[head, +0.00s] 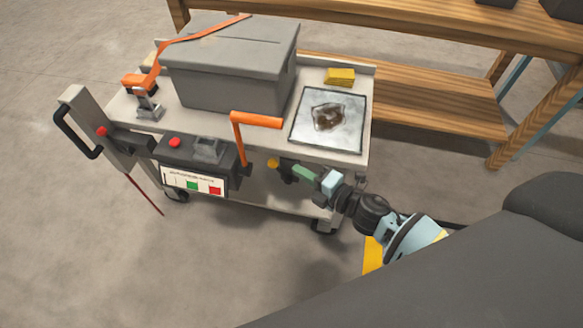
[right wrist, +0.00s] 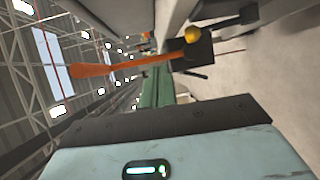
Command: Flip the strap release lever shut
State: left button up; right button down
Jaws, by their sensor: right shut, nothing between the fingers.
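An orange strap (head: 205,32) runs over the grey box (head: 235,75) to a metal buckle (head: 148,104) with an orange lever (head: 138,81) at the cart's left end. The lever appears raised; its exact angle is hard to tell. My right gripper (head: 297,169) is shut and empty at the cart's front edge, right of the orange crank-shaped handle (head: 257,121) and well away from the buckle. In the right wrist view its green fingers (right wrist: 156,88) are close together, near that orange handle (right wrist: 115,68) and a yellow knob (right wrist: 193,34). My left gripper is out of view.
The cart (head: 350,163) also carries a stained metal tray (head: 345,138) and a yellow block (head: 340,77). A control box (head: 195,163) with a red button hangs on its front. A wooden bench (head: 400,85) stands behind. The floor at front left is clear.

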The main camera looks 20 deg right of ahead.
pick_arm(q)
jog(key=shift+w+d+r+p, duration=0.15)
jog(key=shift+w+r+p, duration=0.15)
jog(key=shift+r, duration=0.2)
pick_arm(e)
jog(key=shift+s+d+r, duration=0.4)
jog(key=shift+s+r, duration=0.2)
jog(key=shift+s, duration=0.25)
jog(key=shift+s+d+r, duration=0.35)
jog(key=shift+s+r, duration=0.25)
jog(key=shift+s, duration=0.25)
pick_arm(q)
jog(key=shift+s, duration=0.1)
